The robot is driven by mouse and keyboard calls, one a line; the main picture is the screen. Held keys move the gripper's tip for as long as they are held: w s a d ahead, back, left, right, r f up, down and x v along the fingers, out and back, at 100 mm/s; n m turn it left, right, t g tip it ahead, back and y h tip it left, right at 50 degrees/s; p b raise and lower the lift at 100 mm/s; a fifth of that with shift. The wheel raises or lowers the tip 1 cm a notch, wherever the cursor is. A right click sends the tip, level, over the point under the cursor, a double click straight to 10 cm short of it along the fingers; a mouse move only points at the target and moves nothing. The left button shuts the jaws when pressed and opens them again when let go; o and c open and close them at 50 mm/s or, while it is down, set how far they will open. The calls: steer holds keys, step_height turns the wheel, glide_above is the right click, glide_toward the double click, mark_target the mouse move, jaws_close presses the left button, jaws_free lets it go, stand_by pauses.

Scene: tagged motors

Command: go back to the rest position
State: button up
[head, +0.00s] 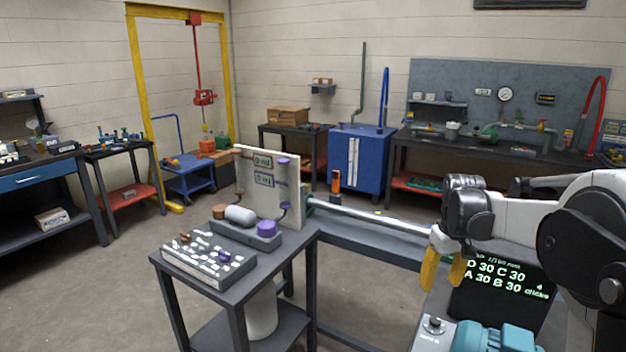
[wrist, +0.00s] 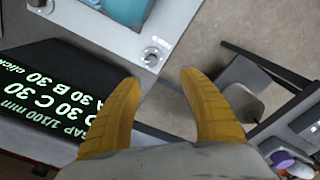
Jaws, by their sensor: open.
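My gripper (head: 442,277) has yellow fingers and hangs at the right of the head view, in front of a black display. In the wrist view the two fingers of my gripper (wrist: 160,85) stand apart with nothing between them. The black display (head: 500,288) shows green text, with "D 30 C 30" and "A 30 B 30" readable. The display also shows at the left of the wrist view (wrist: 50,95). My arm (head: 560,215) reaches in from the right edge.
A teal motor (head: 492,338) sits on a grey plate at the bottom right. A dark small table (head: 285,262) at centre carries a slotted tray (head: 208,258), a purple-ended cylinder (head: 240,216) and an upright tagged board (head: 268,205). A long shaft (head: 370,215) runs behind my gripper. Floor at the left is clear.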

steer(key=s+a+r+t, duration=0.2)
steer(key=s+a+r, duration=0.25)
steer(key=s, duration=0.25)
steer(key=s+a+r+t, duration=0.1)
steer(key=s+a+r, duration=0.2)
steer(key=s+a, duration=0.35)
steer(key=s+a+f+t, duration=0.1)
steer(key=s+a, duration=0.1)
steer(key=s, duration=0.4)
steer(key=s+a+f+m+t, duration=0.1)
steer(key=s+a+f+t, duration=0.1)
steer(key=s, duration=0.3)
steer(key=shift+s+a, duration=0.4)
steer(key=shift+a, duration=0.05)
